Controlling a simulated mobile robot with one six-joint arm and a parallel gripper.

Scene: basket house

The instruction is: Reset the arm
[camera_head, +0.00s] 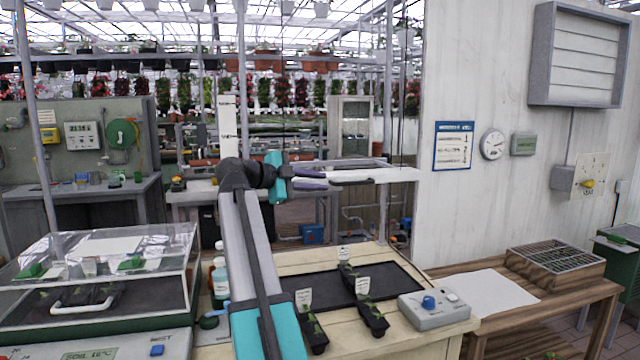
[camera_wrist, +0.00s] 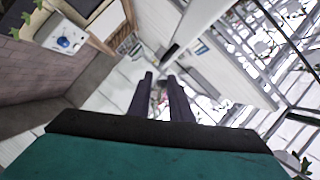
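My arm rises from the bottom of the head view and bends at a dark elbow. My gripper (camera_head: 342,180) reaches out to the right from a teal wrist, well above the worktable (camera_head: 285,259). In the wrist view, the two dark fingers of my gripper (camera_wrist: 160,80) stand apart with a clear gap and nothing held between them. Behind them is only the distant, tilted room. My arm hides part of the table's left side.
On the table are a black tray (camera_head: 403,276), several small dark pots with white labels (camera_head: 362,286) and a grey box with a blue knob (camera_head: 434,309). A clear-lidded propagator (camera_head: 100,263) stands left. A slatted crate (camera_head: 556,264) sits on the right bench. Air around my gripper looks free.

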